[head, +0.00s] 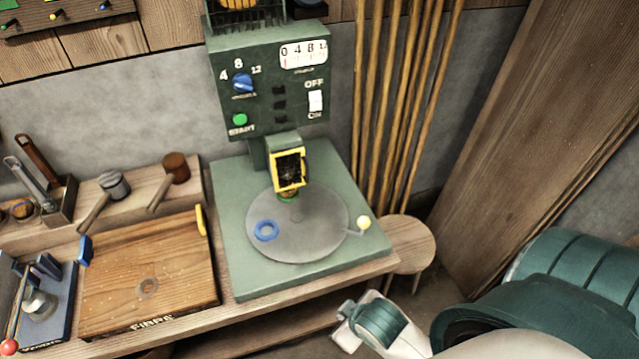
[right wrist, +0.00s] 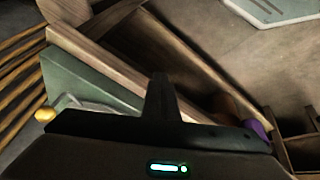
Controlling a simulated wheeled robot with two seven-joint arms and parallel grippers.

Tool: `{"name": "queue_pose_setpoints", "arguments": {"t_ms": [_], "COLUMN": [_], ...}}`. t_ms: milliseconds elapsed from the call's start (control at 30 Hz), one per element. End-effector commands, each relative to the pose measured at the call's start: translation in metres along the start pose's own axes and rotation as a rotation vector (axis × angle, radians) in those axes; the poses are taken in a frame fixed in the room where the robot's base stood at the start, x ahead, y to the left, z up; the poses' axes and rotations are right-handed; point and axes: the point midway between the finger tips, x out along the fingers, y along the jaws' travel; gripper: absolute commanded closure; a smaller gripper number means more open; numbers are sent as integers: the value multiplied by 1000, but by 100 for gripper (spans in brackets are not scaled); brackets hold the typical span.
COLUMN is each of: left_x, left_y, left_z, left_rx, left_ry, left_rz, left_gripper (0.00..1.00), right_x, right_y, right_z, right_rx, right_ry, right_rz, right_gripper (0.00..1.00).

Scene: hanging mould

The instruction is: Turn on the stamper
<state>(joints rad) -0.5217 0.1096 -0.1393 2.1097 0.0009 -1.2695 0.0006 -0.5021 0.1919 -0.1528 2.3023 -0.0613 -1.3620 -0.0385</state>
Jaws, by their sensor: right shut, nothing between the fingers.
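A green START button (head: 240,119) and a blue dial (head: 242,83) sit on the panel's left. A yellow-framed stamp head (head: 289,169) hangs over a grey round plate (head: 325,222). My right gripper is low, in front of the bench, well below the switch; in the right wrist view its fingers (right wrist: 160,97) are shut and empty. My left gripper is out of view.
A blue ring (head: 265,230) lies on the plate, and a yellow-knobbed lever (head: 363,223) sticks out at its right. A round stool (head: 403,243) and wooden poles (head: 400,110) stand to the right. Mallets (head: 170,180) and a wooden board (head: 150,270) are on the left.

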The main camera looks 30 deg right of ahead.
Motion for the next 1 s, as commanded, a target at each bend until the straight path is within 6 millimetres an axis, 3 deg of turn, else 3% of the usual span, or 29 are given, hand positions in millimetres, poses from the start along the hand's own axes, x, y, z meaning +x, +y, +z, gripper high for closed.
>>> {"name": "queue_pose_setpoints", "arguments": {"t_ms": [33, 133, 467, 700, 1000], "left_x": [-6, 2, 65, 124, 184], "left_y": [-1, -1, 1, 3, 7], "left_z": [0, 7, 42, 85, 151], "left_rx": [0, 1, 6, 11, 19], "left_ry": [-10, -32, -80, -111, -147], "left_rz": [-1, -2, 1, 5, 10], "left_gripper": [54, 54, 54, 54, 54], "right_x": [-18, -40, -69, -84, -106], "right_y": [11, 33, 89, 130, 174], "right_z": [-11, -29, -79, -123, -177], "right_rx": [-23, -78, -249, -401, -590], "right_ry": [16, 47, 150, 240, 340], "right_rz": [22, 76, 237, 377, 555], "right_gripper": [100, 100, 100, 100, 100]}}
